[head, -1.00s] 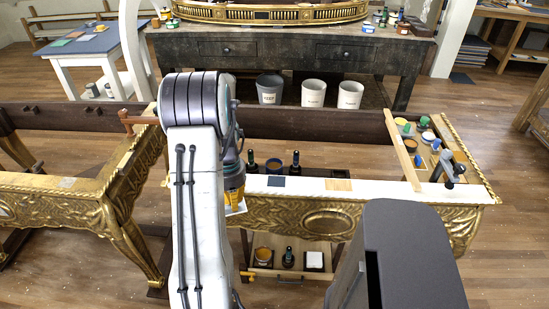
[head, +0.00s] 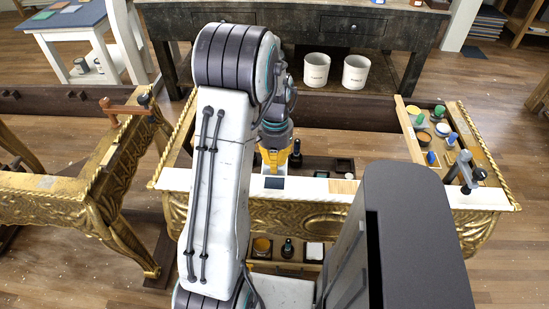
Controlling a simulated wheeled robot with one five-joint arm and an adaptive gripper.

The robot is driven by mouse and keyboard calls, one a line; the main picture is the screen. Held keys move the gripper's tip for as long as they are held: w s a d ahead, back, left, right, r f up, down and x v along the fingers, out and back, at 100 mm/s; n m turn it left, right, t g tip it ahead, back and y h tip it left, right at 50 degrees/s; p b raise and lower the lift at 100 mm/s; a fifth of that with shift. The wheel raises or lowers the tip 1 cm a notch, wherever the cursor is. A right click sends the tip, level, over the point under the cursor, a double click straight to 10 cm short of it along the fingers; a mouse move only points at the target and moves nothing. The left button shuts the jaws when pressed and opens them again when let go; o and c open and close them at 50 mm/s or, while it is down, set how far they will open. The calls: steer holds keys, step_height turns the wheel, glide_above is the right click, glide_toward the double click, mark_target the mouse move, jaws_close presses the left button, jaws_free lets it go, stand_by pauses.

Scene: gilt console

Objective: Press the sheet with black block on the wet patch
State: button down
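My gripper (head: 275,160), with yellow fingers, points down over the white top strip (head: 215,180) of the gilt console. It is partly hidden behind my arm. A small pale piece shows at its fingertips; I cannot tell whether it is held. A dark flat square (head: 274,183) lies on the strip just in front of the fingertips; I cannot tell whether it is the wet patch. A light wood-coloured square (head: 343,187) lies to its right. A white block or sheet stack (head: 314,251) sits on a dark base on the lower shelf. I cannot make out a black block for certain.
A dark bottle (head: 295,155) stands behind the gripper. An amber jar (head: 262,246) and another bottle (head: 288,248) stand on the lower shelf. Jars and a clamp (head: 464,171) crowd the console's right end. A second gilt piece (head: 75,205) stands left.

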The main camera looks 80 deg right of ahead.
mark_target(274, 186)
steer(key=shift+f+b, duration=1.75)
steer(key=shift+f, duration=1.05)
steer(key=shift+a+f+b, duration=0.1)
steer(key=shift+f+b, duration=0.45)
steer(key=shift+f, duration=0.15)
stand_by(0.4)
steer(key=shift+r, duration=0.15)
steer(key=shift+r+p, duration=2.65)
steer(key=shift+r, duration=0.8)
